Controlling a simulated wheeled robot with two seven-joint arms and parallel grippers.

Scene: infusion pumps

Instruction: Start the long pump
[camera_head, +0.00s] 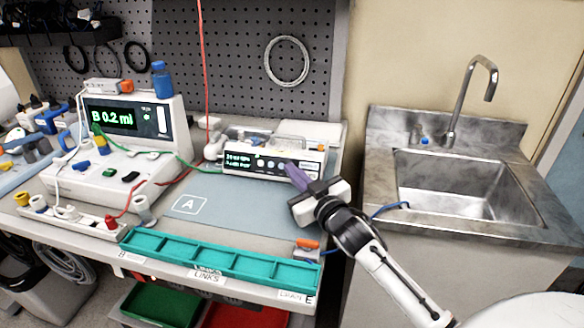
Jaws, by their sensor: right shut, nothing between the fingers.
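The long pump (236,160) is a low, wide, light-coloured unit with a dark front, lying at the back right of the bench. Its front has a small lit display with green text and a row of round pale buttons. My right gripper (291,169) is shut and empty, with its purple fingertips at the right part of the pump's front. The fingers hide some of the panel there, and I cannot tell whether they touch a button. My left gripper is not in view.
A larger device (122,117) showing "B 0.2 ml" stands at the left. A teal divided tray (222,262) lines the front edge. A mat marked A (215,203) is mostly clear. A red line hangs down behind the pump. A sink (450,185) is at the right.

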